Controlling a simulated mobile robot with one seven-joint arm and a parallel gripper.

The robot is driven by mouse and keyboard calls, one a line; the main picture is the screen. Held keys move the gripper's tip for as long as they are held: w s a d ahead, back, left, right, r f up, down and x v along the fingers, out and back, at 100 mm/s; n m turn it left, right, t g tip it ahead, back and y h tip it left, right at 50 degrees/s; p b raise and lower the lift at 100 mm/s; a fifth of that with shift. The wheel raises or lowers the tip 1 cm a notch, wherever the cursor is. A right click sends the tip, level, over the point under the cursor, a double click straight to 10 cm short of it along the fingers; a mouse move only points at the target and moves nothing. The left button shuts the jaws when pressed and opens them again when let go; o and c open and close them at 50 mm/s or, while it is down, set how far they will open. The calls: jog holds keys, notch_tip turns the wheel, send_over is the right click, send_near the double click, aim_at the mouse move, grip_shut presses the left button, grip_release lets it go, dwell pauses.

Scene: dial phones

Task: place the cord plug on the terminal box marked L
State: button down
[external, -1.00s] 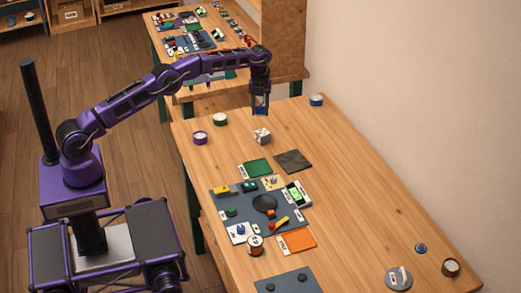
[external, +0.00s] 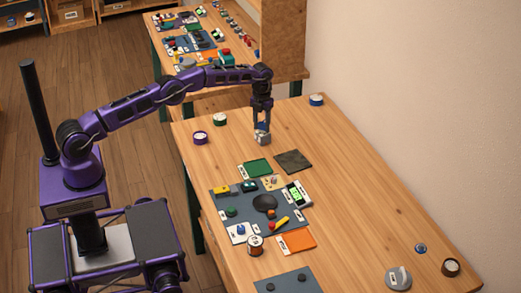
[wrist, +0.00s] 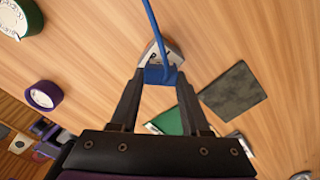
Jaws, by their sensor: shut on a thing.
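In the wrist view my gripper (wrist: 160,80) is shut on the blue cord plug (wrist: 161,75), which lies between the fingertips. A blue cord (wrist: 152,25) runs from it up out of the picture. I cannot tell whether plug and box touch.
A green pad (external: 257,168) and a dark grey square (external: 294,161) lie on the near side of the box. A grey mat (external: 245,210) with several parts is further forward. Wood right of the box is clear.

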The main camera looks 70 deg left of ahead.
aim_at(262, 124)
jog(key=shift+f, duration=0.1)
jog(key=shift+f, duration=0.1)
jog(key=shift+c, duration=1.9)
grip_release()
notch_tip(262, 124, up, 8)
jog(key=shift+f, duration=0.1)
